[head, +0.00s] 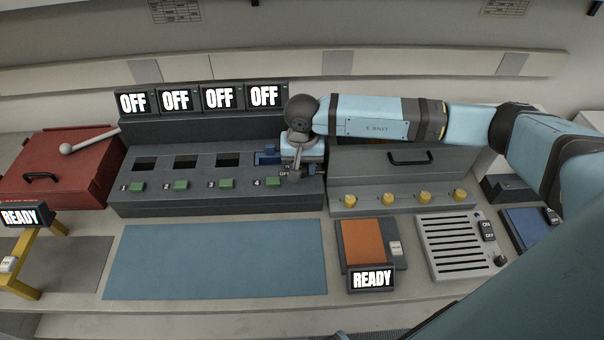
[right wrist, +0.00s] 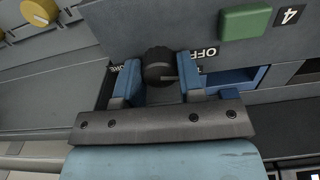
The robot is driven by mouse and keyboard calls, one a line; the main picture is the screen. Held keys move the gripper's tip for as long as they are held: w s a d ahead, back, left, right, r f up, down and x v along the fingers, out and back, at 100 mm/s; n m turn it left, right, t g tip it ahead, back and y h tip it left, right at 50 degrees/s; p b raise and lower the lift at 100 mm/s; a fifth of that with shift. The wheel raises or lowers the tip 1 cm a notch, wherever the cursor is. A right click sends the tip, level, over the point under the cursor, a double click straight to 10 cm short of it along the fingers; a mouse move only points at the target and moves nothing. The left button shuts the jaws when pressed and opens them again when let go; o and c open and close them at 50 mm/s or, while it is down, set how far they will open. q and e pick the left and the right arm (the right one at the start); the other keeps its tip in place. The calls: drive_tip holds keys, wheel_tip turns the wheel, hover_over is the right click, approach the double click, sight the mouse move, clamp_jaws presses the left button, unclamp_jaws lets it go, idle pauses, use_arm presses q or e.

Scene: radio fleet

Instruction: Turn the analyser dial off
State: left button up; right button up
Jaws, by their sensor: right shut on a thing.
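The analyser dial (right wrist: 158,66) is a black round knob, seen in the right wrist view on the grey console (head: 160,202). The word OFF and a partly covered label ending in "URE" flank it. My right gripper (right wrist: 158,76) has its two blue fingers on either side of the dial and is shut on it. In the head view the right gripper (head: 293,174) is at the console's right end and mostly hides the dial. I cannot clearly read where the dial points. My left gripper is not in view.
Several screens (head: 175,101) on the console read OFF. A green button (right wrist: 246,21) marked 4 and a blue piece (head: 267,156) in a slot are close to the gripper. A grey case (head: 385,181) with yellow knobs stands right. The blue mat (head: 215,258) in front is clear.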

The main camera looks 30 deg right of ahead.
sight(303, 167)
drive_tip(key=shift+n+b, duration=1)
drive_tip(key=shift+n, duration=0.1)
drive_tip(key=o, duration=0.9)
wheel_tip(303, 167, up, 14)
drive_tip(key=shift+f+b, duration=0.1)
drive_tip(key=shift+b, duration=0.35)
